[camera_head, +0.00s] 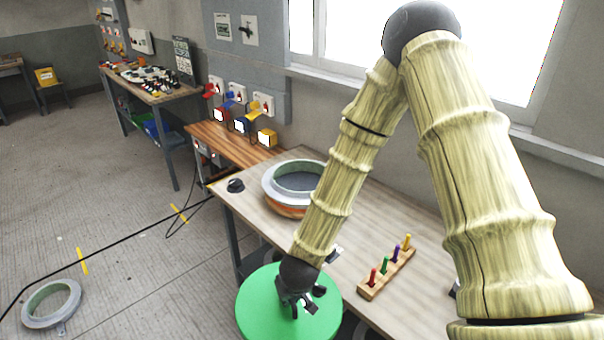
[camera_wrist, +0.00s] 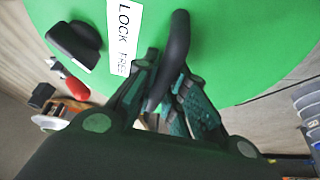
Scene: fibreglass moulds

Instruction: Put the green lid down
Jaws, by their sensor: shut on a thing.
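The green lid (camera_head: 262,304) is a large flat round disc at the lower middle of the head view, by the near edge of the wooden table. In the wrist view the lid (camera_wrist: 240,40) fills the upper part, with a white label reading "LOCK" and a dark knob on it. My gripper (camera_head: 296,302) is above the lid. In the wrist view its fingers (camera_wrist: 165,95) are shut on the lid's dark curved handle (camera_wrist: 178,45). Whether the lid touches anything underneath is hidden.
On the table (camera_head: 350,215) stand a round grey-rimmed mould (camera_head: 278,200) and a wooden peg block (camera_head: 375,285) with coloured pegs. A small black object (camera_head: 235,186) lies at the table's far left corner. Another ring mould (camera_head: 50,303) is on the floor at left.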

